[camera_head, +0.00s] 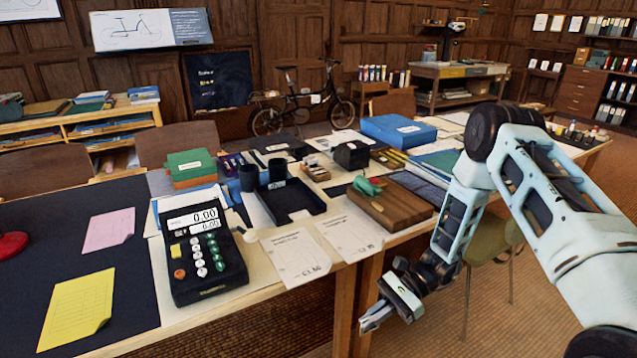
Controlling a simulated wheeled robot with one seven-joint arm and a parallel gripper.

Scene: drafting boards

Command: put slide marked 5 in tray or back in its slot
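My gripper (374,317) hangs in front of the table's front edge, below the tabletop, pointing down and left. Nothing shows clearly in it, and I cannot tell whether its fingers are apart. A black open tray (290,203) lies on the table, left of a brown wooden box (398,207) with dark lines across its top. A small green object (368,186) rests on the box's left part. I cannot make out a slide marked 5 or its slot at this size.
A black calculator (205,262), two white paper sheets (294,254) and dark cups lie left of my gripper. A blue box (398,131) stands farther back. A green chair (490,243) stands behind my arm. The floor below my gripper looks clear.

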